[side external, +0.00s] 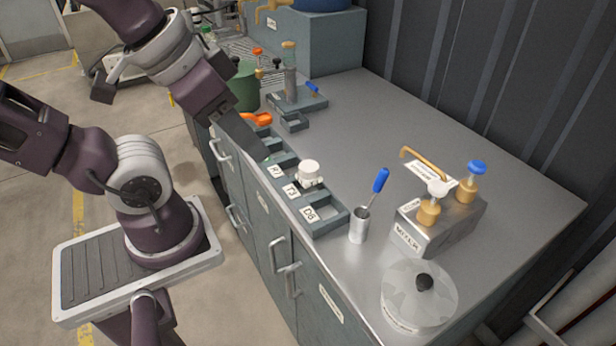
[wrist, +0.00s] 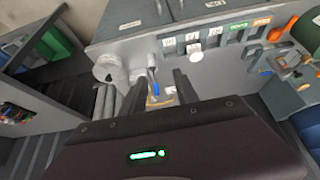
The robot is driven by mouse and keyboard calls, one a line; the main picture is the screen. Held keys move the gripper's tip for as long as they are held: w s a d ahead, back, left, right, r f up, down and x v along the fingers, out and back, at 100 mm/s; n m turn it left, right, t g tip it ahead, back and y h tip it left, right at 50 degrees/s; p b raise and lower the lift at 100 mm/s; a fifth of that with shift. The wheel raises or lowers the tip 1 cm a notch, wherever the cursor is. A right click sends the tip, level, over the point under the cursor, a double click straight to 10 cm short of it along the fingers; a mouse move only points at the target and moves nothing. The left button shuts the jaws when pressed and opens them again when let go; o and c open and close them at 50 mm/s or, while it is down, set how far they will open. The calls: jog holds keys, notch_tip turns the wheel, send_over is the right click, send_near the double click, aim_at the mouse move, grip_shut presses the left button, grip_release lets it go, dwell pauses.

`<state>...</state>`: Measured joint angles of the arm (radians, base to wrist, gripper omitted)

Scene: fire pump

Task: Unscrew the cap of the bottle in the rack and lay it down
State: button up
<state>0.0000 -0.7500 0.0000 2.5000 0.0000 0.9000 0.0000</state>
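A small white-capped bottle (side external: 309,172) stands in a compartment of the grey labelled rack (side external: 330,228) along the bench's front edge. It also shows in the wrist view, where the white cap (wrist: 194,51) is beyond and right of my fingertips. My gripper (side external: 258,152) is left of the bottle in the side view, above the rack and apart from the cap. In the wrist view my gripper (wrist: 159,80) has its two fingers spread with nothing held between them. The bottle's lower part is hidden by the rack.
A metal cup (side external: 359,226) with a blue-handled tool stands near the rack. Orange items (side external: 260,119) lie at the rack's far end. The bench middle is clear.

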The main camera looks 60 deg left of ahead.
jog(key=shift+o, duration=0.4)
jog(key=o, duration=0.4)
jog(key=shift+w+a+n, duration=0.1)
jog(key=shift+w+n, duration=0.2)
jog(key=shift+w, duration=0.05)
jog(key=shift+o, duration=1)
jog(key=w+a+f+n+g, duration=0.1)
jog(key=w+a+n+g, duration=0.1)
jog(key=w+n, duration=0.2)
jog(key=shift+w+a+n, duration=0.2)
jog(key=shift+w+n, duration=0.2)
jog(key=shift+w, duration=0.65)
jog(key=n+g, duration=0.4)
jog(key=n, duration=0.6)
send_over(309, 166)
notch_tip(309, 166, down, 11)
jog(key=shift+f, duration=0.2)
notch_tip(309, 166, down, 7)
jog(key=shift+f, duration=0.1)
jog(key=shift+c, duration=0.5)
